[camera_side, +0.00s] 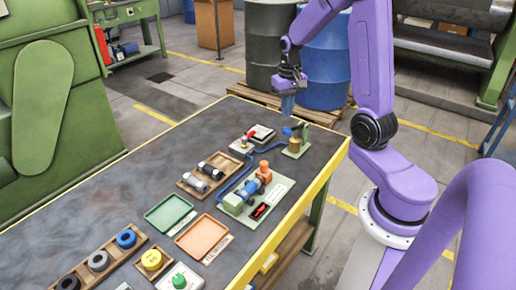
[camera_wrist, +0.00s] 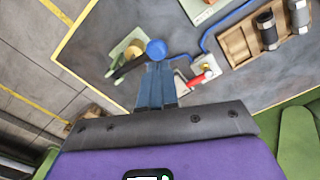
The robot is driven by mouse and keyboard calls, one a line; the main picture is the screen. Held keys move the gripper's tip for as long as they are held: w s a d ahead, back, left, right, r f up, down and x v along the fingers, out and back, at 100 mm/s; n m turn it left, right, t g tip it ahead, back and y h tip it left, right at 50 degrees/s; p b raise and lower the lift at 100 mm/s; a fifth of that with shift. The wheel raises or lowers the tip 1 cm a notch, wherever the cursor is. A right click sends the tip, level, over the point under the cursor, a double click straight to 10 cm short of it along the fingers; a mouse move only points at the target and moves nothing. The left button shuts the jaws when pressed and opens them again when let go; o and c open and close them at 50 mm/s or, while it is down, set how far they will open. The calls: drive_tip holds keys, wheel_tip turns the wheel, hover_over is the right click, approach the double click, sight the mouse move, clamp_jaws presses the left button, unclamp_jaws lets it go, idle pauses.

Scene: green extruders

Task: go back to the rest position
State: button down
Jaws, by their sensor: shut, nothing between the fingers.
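My gripper (camera_side: 287,104) is at the upper middle of the side view, above the far end of the table. Its fingers point down, are together and hold nothing. In the wrist view my gripper (camera_wrist: 156,72) shows its two blue-grey fingers side by side, shut. Behind the fingertips is a blue ball-shaped knob (camera_wrist: 156,49) by a pale green stand (camera_wrist: 128,55). In the side view the green stand (camera_side: 295,148) is at the table's far right corner, below and right of my gripper. My gripper appears apart from everything on the table.
The dark table (camera_side: 110,200) has a yellow edge. It carries a wooden tray with dark and silver cylinders (camera_side: 203,178), a green plate with a small extruder (camera_side: 255,192), a green tray (camera_side: 170,213), an orange tray (camera_side: 205,238) and a red-handled switch (camera_side: 243,143).

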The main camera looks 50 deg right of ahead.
drive_tip(key=s+a+r+n, duration=0.2)
drive_tip(key=s+a+n, duration=0.15)
drive_tip(key=a, duration=0.45)
drive_tip(key=s+a+r+n, duration=0.1)
drive_tip(key=s+a+n, duration=0.1)
drive_tip(key=a+n, duration=0.5)
drive_tip(key=s+a+r+n, duration=0.1)
drive_tip(key=s+a+n, duration=0.3)
drive_tip(key=s, duration=0.4)
drive_tip(key=s+a+n, duration=0.3)
drive_tip(key=s+a, duration=0.1)
drive_tip(key=s, duration=0.5)
drive_tip(key=shift+s+r+n, duration=0.15)
drive_tip(key=shift+r+n, duration=0.2)
drive_tip(key=shift+r, duration=0.05)
drive_tip(key=shift+a, duration=0.1)
